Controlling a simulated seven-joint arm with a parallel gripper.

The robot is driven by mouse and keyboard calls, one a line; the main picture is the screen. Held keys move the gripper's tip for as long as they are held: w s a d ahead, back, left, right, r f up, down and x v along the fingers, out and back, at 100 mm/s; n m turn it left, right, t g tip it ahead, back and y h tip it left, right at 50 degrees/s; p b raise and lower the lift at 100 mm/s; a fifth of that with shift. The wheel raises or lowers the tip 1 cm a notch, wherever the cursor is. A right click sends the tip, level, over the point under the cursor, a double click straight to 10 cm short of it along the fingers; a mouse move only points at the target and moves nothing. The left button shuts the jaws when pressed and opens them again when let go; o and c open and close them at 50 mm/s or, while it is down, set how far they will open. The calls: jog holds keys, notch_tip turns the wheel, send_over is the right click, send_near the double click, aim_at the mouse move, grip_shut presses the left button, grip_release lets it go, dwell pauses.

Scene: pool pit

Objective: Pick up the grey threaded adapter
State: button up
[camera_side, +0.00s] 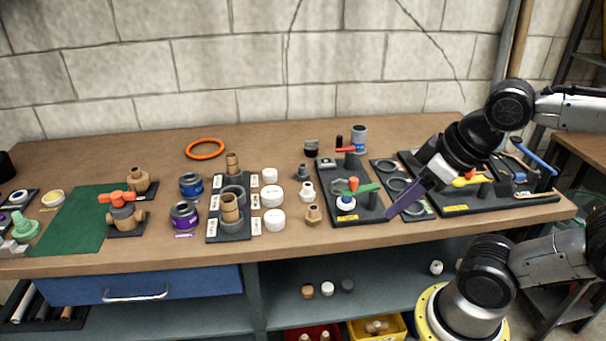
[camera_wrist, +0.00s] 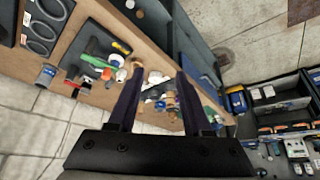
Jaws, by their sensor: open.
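The grey threaded adapter (camera_side: 303,173) stands on the wooden bench in the side view, at the back of a short row of fittings. A white adapter (camera_side: 307,191) and a tan adapter (camera_side: 313,215) stand in front of it. My gripper (camera_side: 392,212) has dark purple fingers that point down and left, well to the right of the grey adapter, by the board with the green-handled valve. In the wrist view my gripper (camera_wrist: 160,72) is open, with nothing held between the fingers. I cannot clearly pick out the grey adapter in the wrist view.
A black valve board (camera_side: 368,207) lies between my gripper and the adapters. The bench's front edge is close; bare wood surrounds the adapters.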

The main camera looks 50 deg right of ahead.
dwell(0.3)
jog(key=shift+o, duration=1.2)
